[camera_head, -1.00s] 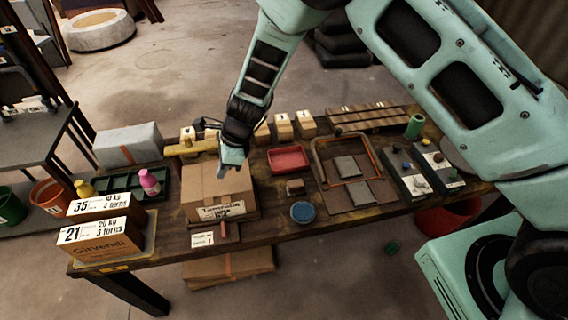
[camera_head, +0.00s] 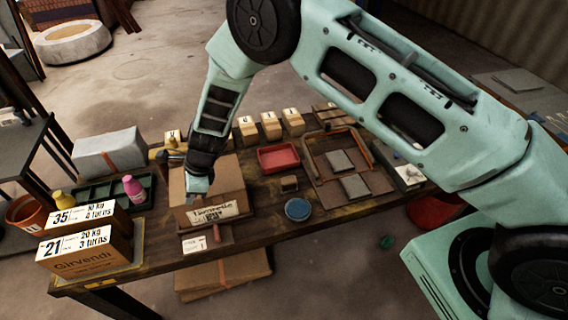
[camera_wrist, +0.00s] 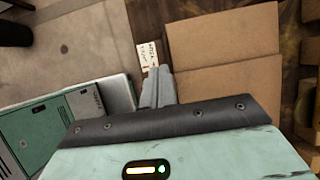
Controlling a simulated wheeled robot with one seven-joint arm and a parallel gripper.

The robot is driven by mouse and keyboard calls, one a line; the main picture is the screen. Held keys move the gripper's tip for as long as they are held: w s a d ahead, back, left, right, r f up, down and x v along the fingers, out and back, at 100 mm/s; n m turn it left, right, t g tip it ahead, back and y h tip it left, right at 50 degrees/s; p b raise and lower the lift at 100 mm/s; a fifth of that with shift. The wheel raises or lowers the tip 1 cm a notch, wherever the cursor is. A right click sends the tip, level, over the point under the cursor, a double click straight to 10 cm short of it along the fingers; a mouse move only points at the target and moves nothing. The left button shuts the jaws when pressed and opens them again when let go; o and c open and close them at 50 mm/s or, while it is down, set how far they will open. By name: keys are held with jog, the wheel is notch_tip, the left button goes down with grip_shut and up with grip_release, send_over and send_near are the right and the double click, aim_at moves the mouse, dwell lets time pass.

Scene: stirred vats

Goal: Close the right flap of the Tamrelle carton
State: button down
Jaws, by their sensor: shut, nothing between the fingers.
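The Tamrelle carton (camera_head: 228,176) is a brown cardboard box with a white name label on its front, standing near the front edge of the bench. In the wrist view its cardboard (camera_wrist: 225,80) fills the right side as two broad panels with a seam between them. I cannot tell from these frames how flat the right flap lies. My gripper (camera_head: 197,186) is shut and empty, low over the front part of the carton top, and hides some of it. In the wrist view the fingertips (camera_wrist: 158,80) lie together beside the carton's edge; contact is unclear.
A white card (camera_head: 194,244) lies before the carton. Girvendi boxes (camera_head: 88,262), a dark green tray (camera_head: 110,192) with a pink bottle (camera_head: 133,188), and a grey box (camera_head: 108,152) stand left. A red tray (camera_head: 278,158) and a blue round dish (camera_head: 298,209) lie right.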

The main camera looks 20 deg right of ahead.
jog(key=shift+d+b+x, duration=0.2)
jog(key=shift+b+x, duration=0.4)
jog(key=shift+x, duration=0.5)
jog(key=shift+f, duration=0.1)
